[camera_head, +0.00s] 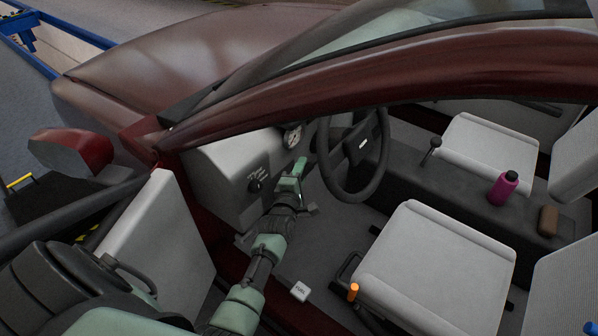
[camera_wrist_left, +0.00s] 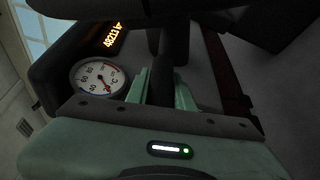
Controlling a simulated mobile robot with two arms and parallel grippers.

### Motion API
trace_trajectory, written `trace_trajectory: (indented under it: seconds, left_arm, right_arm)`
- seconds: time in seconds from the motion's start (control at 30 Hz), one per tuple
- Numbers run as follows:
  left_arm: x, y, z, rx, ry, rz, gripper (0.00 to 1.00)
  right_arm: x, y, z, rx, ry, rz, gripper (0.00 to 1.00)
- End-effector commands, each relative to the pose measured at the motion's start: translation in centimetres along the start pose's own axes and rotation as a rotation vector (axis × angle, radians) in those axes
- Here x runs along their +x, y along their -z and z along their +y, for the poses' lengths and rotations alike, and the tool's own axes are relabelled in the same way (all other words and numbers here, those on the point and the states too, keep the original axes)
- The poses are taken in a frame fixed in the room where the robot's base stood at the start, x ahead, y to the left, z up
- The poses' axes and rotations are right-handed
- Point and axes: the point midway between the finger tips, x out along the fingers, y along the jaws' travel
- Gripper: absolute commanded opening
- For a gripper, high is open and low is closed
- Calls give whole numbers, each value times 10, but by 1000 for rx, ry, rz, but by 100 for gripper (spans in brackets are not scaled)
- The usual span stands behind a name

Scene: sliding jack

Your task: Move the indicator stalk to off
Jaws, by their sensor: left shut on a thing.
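My left gripper (camera_head: 296,172) reaches into the car beside the steering wheel (camera_head: 362,145), on its near left side. In the left wrist view its two green fingers (camera_wrist_left: 165,88) are shut around a dark upright stalk, the indicator stalk (camera_wrist_left: 167,72). The stalk runs up towards the dark wheel rim at the top of that view. In the head view the stalk is hidden behind the gripper. Any position marks on the stalk are not visible. My right gripper does not show in either view.
A dashboard gauge (camera_wrist_left: 98,77) and an orange number display (camera_wrist_left: 112,36) are close to the left gripper. A dark knob (camera_head: 255,185) is on the dash. The open door (camera_head: 160,245), red roof pillar (camera_head: 400,85) and front seat (camera_head: 430,270) surround the arm.

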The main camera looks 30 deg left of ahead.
Motion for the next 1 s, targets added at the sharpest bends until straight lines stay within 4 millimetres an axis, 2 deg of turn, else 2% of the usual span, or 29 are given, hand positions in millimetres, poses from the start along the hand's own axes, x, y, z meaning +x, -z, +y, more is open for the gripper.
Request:
trace_trajectory:
  seconds: [0.27, 0.3, 0.37, 0.73, 1.0]
  left_arm:
    - [0, 0, 0, 1, 1, 1, 0]
    - [0, 0, 0, 1, 1, 1, 31]
    - [0, 0, 0, 1, 1, 1, 45]
    - [-5, 0, -1, 1, 3, 1, 45]
    - [-48, 0, -2, 0, 3, 1, 45]
  right_arm:
    - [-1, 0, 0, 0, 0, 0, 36]
    - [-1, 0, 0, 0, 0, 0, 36]
    - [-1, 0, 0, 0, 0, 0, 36]
    - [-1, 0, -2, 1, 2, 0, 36]
    - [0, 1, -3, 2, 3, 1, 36]
